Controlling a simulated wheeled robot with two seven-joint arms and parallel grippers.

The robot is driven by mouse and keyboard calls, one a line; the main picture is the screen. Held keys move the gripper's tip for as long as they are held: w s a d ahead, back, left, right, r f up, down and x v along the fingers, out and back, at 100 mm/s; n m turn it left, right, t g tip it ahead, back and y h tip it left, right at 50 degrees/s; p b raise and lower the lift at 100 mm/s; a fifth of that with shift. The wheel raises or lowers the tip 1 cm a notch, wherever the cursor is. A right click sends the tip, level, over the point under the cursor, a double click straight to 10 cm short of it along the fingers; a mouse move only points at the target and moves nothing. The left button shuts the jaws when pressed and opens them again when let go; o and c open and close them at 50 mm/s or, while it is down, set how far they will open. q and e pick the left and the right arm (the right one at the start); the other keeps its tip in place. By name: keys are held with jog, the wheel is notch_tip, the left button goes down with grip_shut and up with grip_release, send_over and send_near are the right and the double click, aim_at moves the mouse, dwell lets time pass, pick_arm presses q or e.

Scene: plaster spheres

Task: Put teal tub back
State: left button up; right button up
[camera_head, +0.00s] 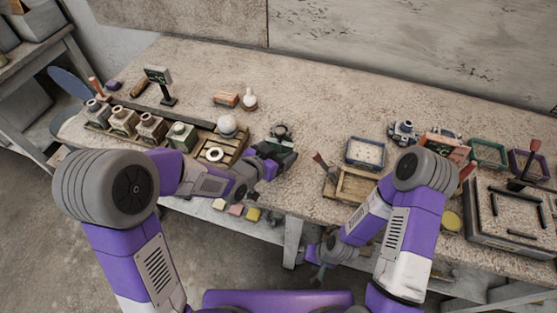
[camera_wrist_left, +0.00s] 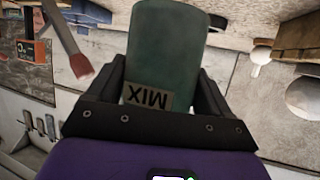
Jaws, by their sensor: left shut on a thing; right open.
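The teal tub (camera_wrist_left: 165,45), with a "MIX" label, is between the fingers of my left gripper (camera_wrist_left: 160,85) in the left wrist view. In the head view, the left gripper (camera_head: 281,154) is at the front middle of the bench, shut on the tub (camera_head: 281,132), whose dark top shows just beyond the fingers. Its lower part is hidden there, so I cannot tell whether it touches the bench. My right gripper (camera_head: 321,262) is open and empty, low in front of the bench edge.
A wooden compartment tray (camera_head: 236,147) with a white sphere (camera_head: 227,125) and a white ring (camera_head: 214,155) lies left of the left gripper. Several labelled jars (camera_head: 123,120) stand further left. A blue-rimmed tray (camera_head: 365,153) and wooden box (camera_head: 350,187) are right. The bench's back middle is clear.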

aim_at(280, 153)
pick_arm(q)
notch_tip(280, 153, down, 4)
jog(key=shift+r+b, duration=0.15)
jog(key=shift+b, duration=0.4)
jog(key=shift+r, duration=0.1)
jog(key=shift+f, duration=0.2)
jog(key=o, duration=1.5)
jog(key=shift+c, duration=0.2)
